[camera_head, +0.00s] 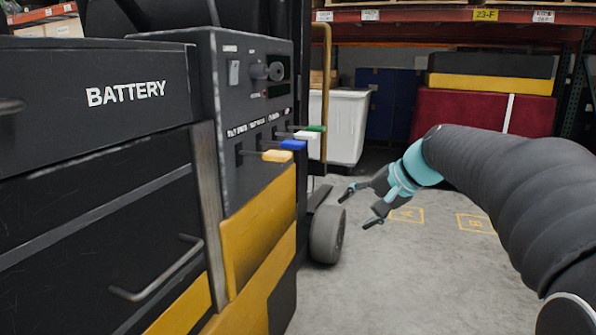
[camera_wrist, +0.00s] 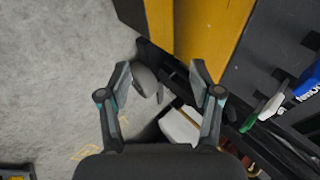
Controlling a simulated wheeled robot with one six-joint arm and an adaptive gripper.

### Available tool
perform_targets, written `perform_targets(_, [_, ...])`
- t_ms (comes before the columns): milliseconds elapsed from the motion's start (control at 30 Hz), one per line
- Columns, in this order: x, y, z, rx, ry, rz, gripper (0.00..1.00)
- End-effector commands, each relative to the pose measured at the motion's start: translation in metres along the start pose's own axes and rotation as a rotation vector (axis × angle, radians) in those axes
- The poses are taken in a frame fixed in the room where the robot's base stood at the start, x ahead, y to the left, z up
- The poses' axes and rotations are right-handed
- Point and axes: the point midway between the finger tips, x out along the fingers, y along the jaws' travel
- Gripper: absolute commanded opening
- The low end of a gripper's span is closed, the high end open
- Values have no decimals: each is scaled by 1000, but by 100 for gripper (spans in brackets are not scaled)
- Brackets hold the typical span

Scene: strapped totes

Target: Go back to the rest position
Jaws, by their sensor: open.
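My gripper (camera_head: 360,207) is open and empty in the head view. It hangs over the grey floor, to the right of the vehicle's wheel (camera_head: 327,234) and below the colored levers. In the wrist view my gripper (camera_wrist: 158,85) has its two fingers spread apart with nothing between them. Beyond the fingers the wrist view shows the floor (camera_wrist: 55,70) and the vehicle's yellow panel (camera_wrist: 215,35).
The battery vehicle (camera_head: 120,95) fills the left, with yellow, blue, white and green levers (camera_head: 293,145) sticking out. A white bin (camera_head: 345,125), a red tote (camera_head: 460,113) and racking (camera_head: 440,16) stand behind. Floor (camera_head: 400,280) marked A and B is clear.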

Motion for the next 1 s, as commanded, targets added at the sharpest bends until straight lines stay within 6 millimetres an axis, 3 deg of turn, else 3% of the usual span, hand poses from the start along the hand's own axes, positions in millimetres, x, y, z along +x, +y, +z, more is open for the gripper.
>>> perform_targets(33, [-2, 20, 23, -40, 5, 74, 65])
perform_targets(200, [-12, 86, 89, -196, 17, 297, 65])
perform_targets(400, [-29, 147, 159, -383, 21, 482, 65])
perform_targets(533, [-40, 177, 199, -486, 26, 558, 65])
perform_targets(633, [-48, 189, 223, -541, 33, 583, 65])
perform_targets(733, [-54, 189, 238, -571, 54, 571, 65])
perform_targets(1000, [-68, 175, 244, -615, 104, 539, 65])
